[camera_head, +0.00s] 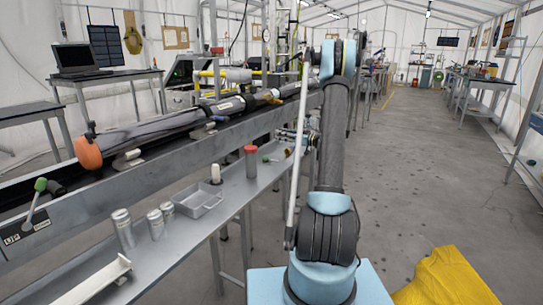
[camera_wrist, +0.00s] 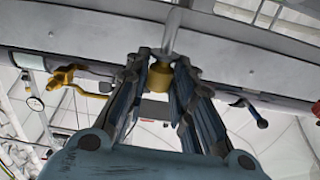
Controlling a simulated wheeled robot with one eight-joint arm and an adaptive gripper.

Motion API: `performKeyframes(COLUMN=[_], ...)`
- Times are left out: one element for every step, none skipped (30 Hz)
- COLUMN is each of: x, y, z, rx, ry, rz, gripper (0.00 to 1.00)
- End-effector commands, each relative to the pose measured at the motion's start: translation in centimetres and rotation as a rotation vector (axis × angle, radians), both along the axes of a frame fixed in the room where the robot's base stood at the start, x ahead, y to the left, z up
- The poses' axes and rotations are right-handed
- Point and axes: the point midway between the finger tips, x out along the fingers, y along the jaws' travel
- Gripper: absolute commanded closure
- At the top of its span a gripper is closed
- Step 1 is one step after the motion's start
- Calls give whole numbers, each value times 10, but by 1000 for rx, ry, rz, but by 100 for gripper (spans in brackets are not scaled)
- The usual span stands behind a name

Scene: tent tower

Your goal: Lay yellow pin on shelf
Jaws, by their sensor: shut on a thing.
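In the wrist view, my gripper (camera_wrist: 160,62) is shut on the yellow pin (camera_wrist: 161,77). The yellow part sits between the fingertips, and a bare metal shaft (camera_wrist: 173,32) extends away beyond them. In the head view, my gripper (camera_head: 296,137) is at the far end of the grey shelf (camera_head: 232,205), left of my arm. The pin cannot be made out there. The shelf is a long narrow metal ledge below a rail. From the head view I cannot tell how high the gripper is above it.
Metal cans (camera_head: 123,228), a grey tray (camera_head: 199,200), a white-topped item (camera_head: 215,174) and a red-capped cylinder (camera_head: 250,161) stand on the shelf. A white channel piece (camera_head: 92,282) lies at its near end. A long tube with an orange end (camera_head: 87,151) lies above. Bare shelf shows beside the tray.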

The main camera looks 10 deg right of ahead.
Motion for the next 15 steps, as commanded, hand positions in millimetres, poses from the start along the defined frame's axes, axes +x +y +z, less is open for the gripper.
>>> performKeyframes(x=[0,0,0,0,0,0,0,0,0,1,0,0,0,1,1], y=[0,0,0,0,0,0,0,0,0,0,0,0,0,-1,-1], z=[-6,-9,-11,-13,-14,-16,-17,-18,-21,-24,-27,-32,-36,-40,-45], rx=[0,0,0,0,0,0,0,0,0,0,0,0,0,0,0], ry=[0,0,0,0,0,0,0,0,0,0,0,0,0,0,0], rz=[0,0,0,-1,-1,-1,-1,-1,-1,-1,-1,-1,-2,-2,-2], gripper=[100,100,100,100,100,100,100,100,100,100,100,100,100,100,100])
